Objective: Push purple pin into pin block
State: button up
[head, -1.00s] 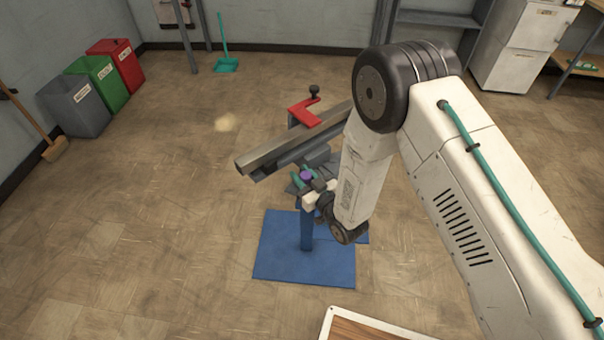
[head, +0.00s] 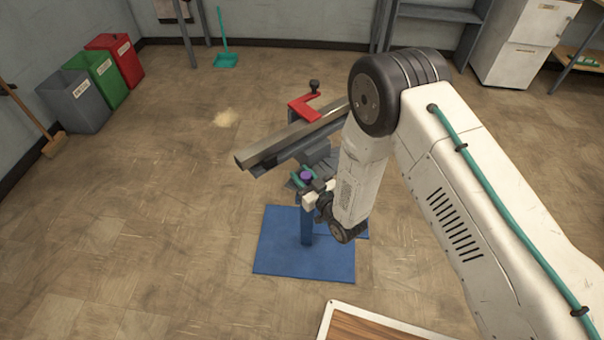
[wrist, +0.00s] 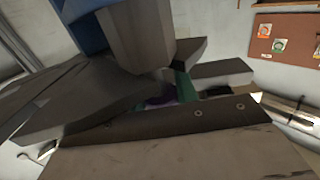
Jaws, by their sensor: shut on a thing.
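The purple pin (head: 306,175) shows as a small round top at the near end of the grey fixture on the blue stand (head: 307,235). My gripper (head: 304,179), with teal fingertips, is shut on the pin. In the wrist view, the pin (wrist: 157,101) is a small purple patch low between dark grey parts, beside a teal fingertip (wrist: 186,86). The pin block cannot be told apart clearly from the dark grey fixture parts around the pin. How deep the pin sits is hidden.
A long grey beam (head: 290,138) lies across the fixture just behind my gripper, with a red clamp (head: 318,108) on it. A wooden-topped surface (head: 370,328) is at the front. The floor to the left is open; bins (head: 88,95) stand by the wall.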

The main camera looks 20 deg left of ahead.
jog(key=shift+r, duration=0.15)
jog(key=shift+r, duration=1.15)
jog(key=shift+f, duration=1.3)
dwell(0.6)
jog(key=o, duration=1.1)
jog(key=shift+o, duration=0.2)
jog(key=v, duration=0.8)
jog(key=shift+a, duration=0.1)
